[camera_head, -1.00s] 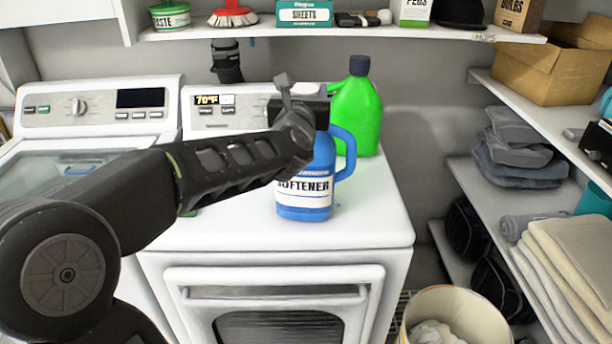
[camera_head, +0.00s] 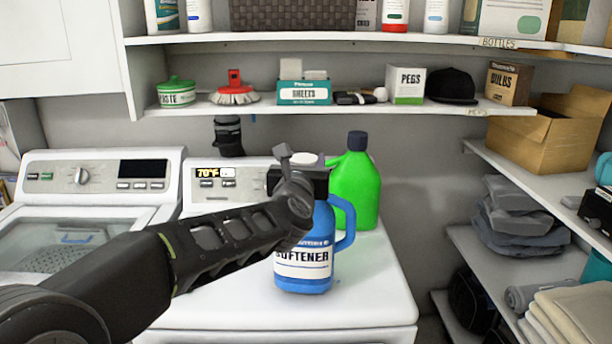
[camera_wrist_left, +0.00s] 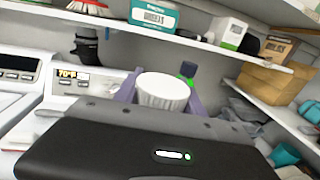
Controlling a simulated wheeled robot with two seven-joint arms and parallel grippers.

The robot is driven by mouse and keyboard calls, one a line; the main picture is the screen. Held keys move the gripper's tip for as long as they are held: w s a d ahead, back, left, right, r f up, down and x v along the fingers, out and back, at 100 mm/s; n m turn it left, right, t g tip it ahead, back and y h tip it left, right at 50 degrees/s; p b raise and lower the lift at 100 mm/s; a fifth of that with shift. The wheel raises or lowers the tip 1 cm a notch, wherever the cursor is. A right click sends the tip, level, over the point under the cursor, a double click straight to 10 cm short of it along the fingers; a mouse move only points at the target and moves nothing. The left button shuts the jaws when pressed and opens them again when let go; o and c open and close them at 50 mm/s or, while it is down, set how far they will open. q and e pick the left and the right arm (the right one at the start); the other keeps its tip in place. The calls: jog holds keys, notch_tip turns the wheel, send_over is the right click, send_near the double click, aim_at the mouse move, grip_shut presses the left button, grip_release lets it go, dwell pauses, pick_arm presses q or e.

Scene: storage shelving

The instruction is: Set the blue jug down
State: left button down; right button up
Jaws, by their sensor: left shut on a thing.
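The blue jug (camera_head: 304,258), with a white softener label and a handle on its right, is upright at the dryer top (camera_head: 372,290) in the head view. I cannot tell whether its base touches the surface. My left gripper (camera_head: 306,180) is shut on the jug near its top, and the arm hides part of its left side. In the left wrist view the jug's white cap (camera_wrist_left: 163,91) stands between the fingers; the gripper body hides what is below. My right gripper is not in view.
A green jug (camera_head: 356,185) with a dark cap stands close behind the blue jug. The washer (camera_head: 90,200) is at the left. Shelves (camera_head: 330,110) with boxes and bottles run above, and more shelving (camera_head: 490,255) stands at the right. The dryer top's front right is clear.

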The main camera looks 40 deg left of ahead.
pick_arm(q)
notch_tip(320, 180, up, 8)
jog(key=shift+s+r+p, duration=0.1)
jog(key=shift+r+p, duration=0.1)
jog(key=shift+p, duration=0.7)
jog(key=shift+r, duration=0.2)
jog(key=shift+d, duration=0.15)
